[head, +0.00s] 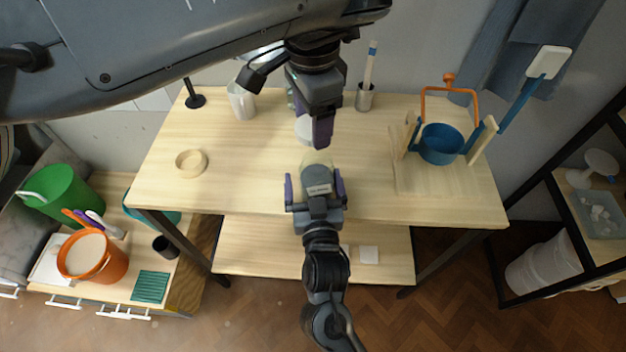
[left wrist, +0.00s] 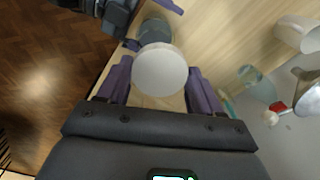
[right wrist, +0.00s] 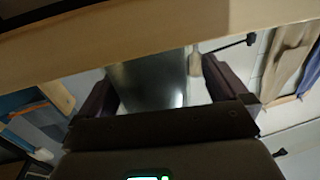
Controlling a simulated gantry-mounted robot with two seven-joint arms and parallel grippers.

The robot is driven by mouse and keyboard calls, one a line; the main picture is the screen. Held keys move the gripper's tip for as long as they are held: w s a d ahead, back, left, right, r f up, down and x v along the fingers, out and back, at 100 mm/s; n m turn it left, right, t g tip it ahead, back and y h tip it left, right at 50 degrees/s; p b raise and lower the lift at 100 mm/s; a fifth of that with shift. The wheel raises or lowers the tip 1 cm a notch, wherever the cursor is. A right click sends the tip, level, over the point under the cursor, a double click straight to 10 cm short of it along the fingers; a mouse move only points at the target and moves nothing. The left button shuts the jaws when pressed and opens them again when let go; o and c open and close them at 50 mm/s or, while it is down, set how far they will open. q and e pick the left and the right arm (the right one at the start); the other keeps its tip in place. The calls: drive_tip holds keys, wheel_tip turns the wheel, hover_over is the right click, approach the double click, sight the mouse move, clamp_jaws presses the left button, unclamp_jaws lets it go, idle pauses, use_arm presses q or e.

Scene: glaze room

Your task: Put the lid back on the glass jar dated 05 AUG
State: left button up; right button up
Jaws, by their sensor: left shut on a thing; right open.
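My left gripper (head: 323,145) hangs over the middle of the table, its purple fingers pointing down. In the left wrist view it is shut on a round white lid (left wrist: 160,70), seen face-on between the fingers. My right gripper (head: 316,183) is open at the table's front edge. Its fingers stand either side of a grey, glassy cylinder, apparently the jar (head: 318,175), which also fills the gap in the right wrist view (right wrist: 150,82). A pale label on it is too small to read. In the left wrist view the lid partly covers the jar; the two look apart.
Another glass vessel (left wrist: 248,77) stands at the back. The left front is clear.

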sight(312, 153)
drive_tip(key=shift+w, duration=0.45)
drive_tip(key=shift+c, duration=0.5)
drive_tip(key=c, duration=1.2)
use_arm(q)
drive_tip(key=shift+s+f, duration=0.1)
drive_tip(key=shift+f, duration=2.4)
use_arm(e)
drive_tip(key=shift+c, duration=0.3)
use_arm(q)
drive_tip(key=shift+f, duration=0.15)
drive_tip(key=shift+f, duration=0.75)
drive_tip(key=shift+f, duration=0.55)
